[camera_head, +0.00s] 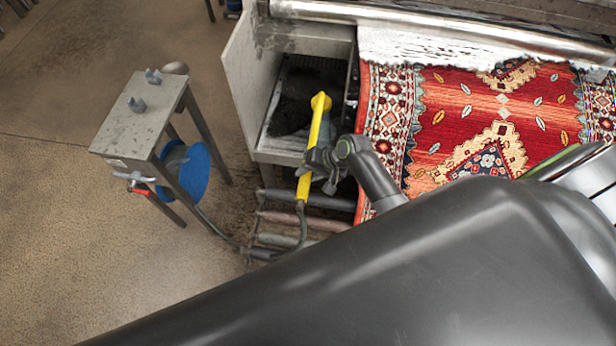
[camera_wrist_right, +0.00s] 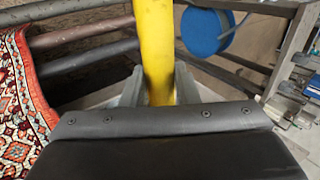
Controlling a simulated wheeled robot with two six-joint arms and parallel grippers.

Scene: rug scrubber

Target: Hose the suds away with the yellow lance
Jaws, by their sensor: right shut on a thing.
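The yellow lance (camera_head: 318,131) is held upright-leaning beside the rug's left edge, its wider yellow head at the top. My right gripper (camera_head: 312,168) is shut on its lower shaft; the right wrist view shows the yellow shaft (camera_wrist_right: 155,45) between the two grey fingers (camera_wrist_right: 159,90). White suds (camera_head: 430,48) lie in a band across the far end of the red patterned rug (camera_head: 455,115), below the metal roller. The nearer rug surface in view looks free of foam. My left gripper is not in view.
A grey metal stand (camera_head: 137,115) with a blue hose reel (camera_head: 187,172) stands at left. A dark hose (camera_head: 222,235) runs from there towards the lance. A metal-walled tray (camera_head: 245,75) with dark contents adjoins the rug. Rollers (camera_head: 285,220) lie below.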

